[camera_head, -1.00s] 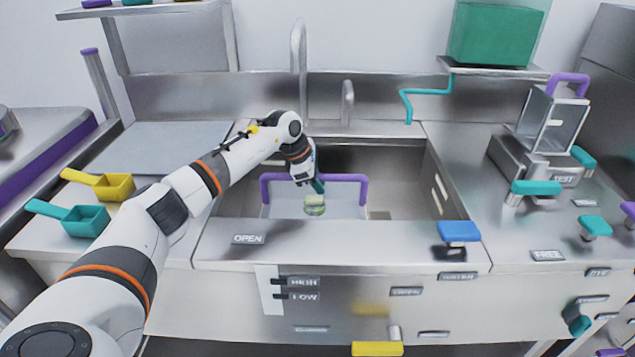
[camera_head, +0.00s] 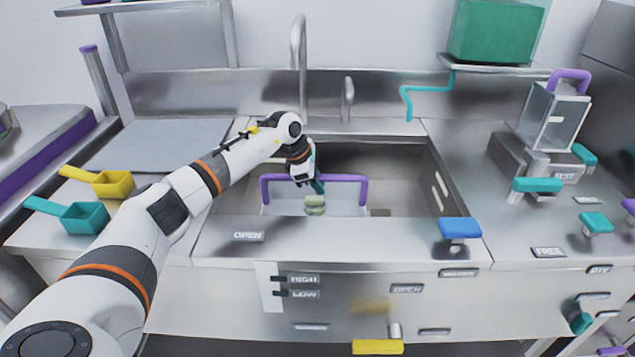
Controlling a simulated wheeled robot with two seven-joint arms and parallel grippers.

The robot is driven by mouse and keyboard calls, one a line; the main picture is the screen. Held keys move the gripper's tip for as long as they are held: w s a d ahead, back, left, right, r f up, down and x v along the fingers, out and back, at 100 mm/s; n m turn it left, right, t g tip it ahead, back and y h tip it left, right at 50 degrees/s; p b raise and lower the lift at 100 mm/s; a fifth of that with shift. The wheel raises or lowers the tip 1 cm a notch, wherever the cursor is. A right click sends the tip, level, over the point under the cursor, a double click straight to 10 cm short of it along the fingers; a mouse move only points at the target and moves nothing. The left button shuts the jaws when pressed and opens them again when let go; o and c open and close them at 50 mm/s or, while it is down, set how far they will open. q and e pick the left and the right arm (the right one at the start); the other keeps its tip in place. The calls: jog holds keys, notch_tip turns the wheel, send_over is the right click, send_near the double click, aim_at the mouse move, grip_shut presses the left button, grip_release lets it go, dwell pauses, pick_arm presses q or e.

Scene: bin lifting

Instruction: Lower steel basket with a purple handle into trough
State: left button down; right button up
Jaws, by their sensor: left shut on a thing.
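The steel basket (camera_head: 285,207) with a purple handle (camera_head: 345,178) is down inside the trough (camera_head: 408,190), in its left and middle part. A pale green round thing (camera_head: 315,205) shows in the basket. My left gripper (camera_head: 317,186) is at the middle of the purple handle and is shut on it. The fingertips are small and partly hidden by the wrist. The basket's underside is hidden behind the trough's front rim, so I cannot tell whether it touches the floor. My right gripper is not in view.
A tall faucet (camera_head: 298,60) and a short one (camera_head: 347,100) stand behind the trough. A blue handle (camera_head: 460,228) sits at its front right. Yellow (camera_head: 112,184) and teal (camera_head: 82,217) scoops lie left.

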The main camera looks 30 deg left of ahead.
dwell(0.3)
pick_arm(q)
jog(key=c, duration=1)
grip_release()
jog(key=shift+f, duration=0.15)
jog(key=shift+c, duration=0.2)
jog(key=o, duration=1)
notch_tip(320, 180, up, 14)
jog(key=p, duration=0.9)
jog(key=shift+p, duration=0.3)
jog(key=shift+s, duration=0.1)
